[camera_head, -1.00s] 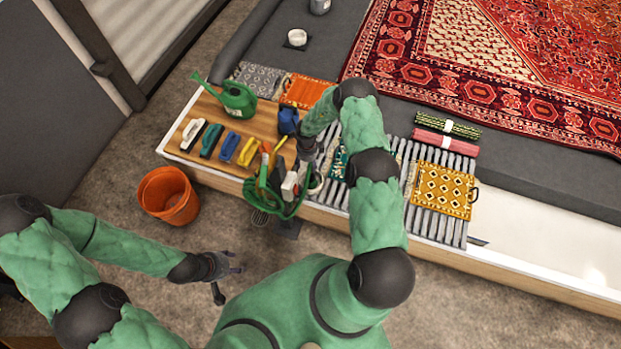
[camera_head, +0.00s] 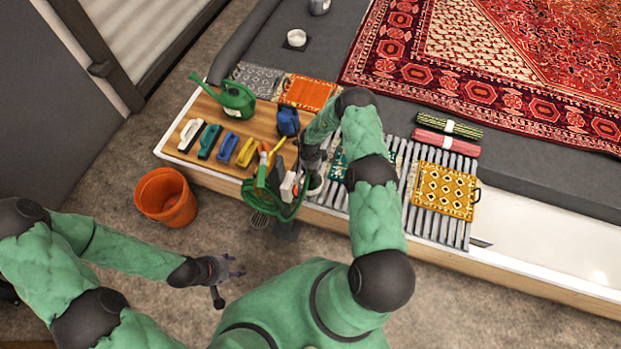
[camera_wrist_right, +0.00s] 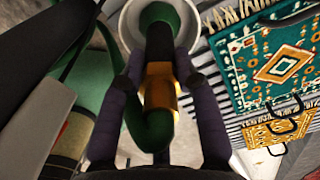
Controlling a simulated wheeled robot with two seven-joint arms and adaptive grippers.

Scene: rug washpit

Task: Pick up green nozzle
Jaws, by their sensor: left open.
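The green nozzle (camera_wrist_right: 158,95), with a brass-coloured band, stands between the dark fingers of my right gripper (camera_wrist_right: 160,70) in the right wrist view. The fingertips press on its sides near the band. A white round holder (camera_wrist_right: 128,30) shows just beyond it. In the head view my right gripper (camera_head: 311,160) is over the front edge of the bench, and my arm and gripper mostly hide the nozzle. A green hose (camera_head: 262,208) loops down beside it. My left gripper (camera_head: 228,270) is open and empty above the floor, away from the bench.
Rug samples (camera_head: 443,190) lie on the slatted rack to the right. An orange bucket (camera_head: 166,196) stands on the floor.

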